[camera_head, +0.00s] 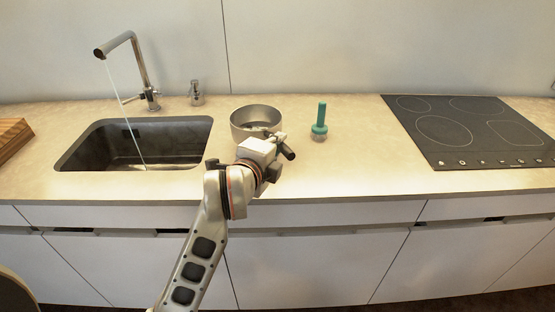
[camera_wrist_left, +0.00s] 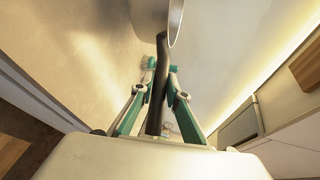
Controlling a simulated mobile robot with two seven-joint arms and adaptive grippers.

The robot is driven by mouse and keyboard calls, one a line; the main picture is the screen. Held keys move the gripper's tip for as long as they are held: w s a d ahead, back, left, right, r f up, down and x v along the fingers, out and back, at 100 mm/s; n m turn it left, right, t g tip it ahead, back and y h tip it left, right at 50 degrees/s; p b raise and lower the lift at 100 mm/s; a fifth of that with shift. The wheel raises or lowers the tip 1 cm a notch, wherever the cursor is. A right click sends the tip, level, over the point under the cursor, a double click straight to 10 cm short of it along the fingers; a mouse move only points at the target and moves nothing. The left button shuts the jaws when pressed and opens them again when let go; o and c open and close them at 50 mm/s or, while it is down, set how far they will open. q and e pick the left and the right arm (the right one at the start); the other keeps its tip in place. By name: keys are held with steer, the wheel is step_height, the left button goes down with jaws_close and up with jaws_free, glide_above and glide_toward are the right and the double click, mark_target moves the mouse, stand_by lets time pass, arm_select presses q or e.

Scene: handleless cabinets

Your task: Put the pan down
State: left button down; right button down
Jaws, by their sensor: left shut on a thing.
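The metal pan (camera_head: 255,113) is over the counter between the sink and the stove. I cannot tell whether its base touches the counter. My left gripper (camera_head: 274,148) is at the pan's near side and hides part of it. In the left wrist view, the teal-jointed fingers of my left gripper (camera_wrist_left: 159,88) are shut on the dark pan handle (camera_wrist_left: 157,112). The grey pan (camera_wrist_left: 152,14) shows at the top there, cut by the edge. My right gripper is in neither view.
A teal-handled brush (camera_head: 320,122) stands upright just right of the pan. The sink (camera_head: 80,150) with running tap (camera_head: 135,62) is at left. A soap dispenser (camera_head: 196,93) stands behind. The black stove (camera_head: 465,130) is at right, with bare counter (camera_head: 365,155) before it.

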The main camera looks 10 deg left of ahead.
arm_select(q)
step_height(320, 180, down, 4)
steer(key=shift+r, duration=0.1)
steer(key=shift+f, duration=0.2)
steer(key=shift+f+b, duration=0.15)
steer(key=shift+b, duration=0.25)
steer(key=c, duration=2)
jaws_free()
steer(key=shift+o, duration=0.2)
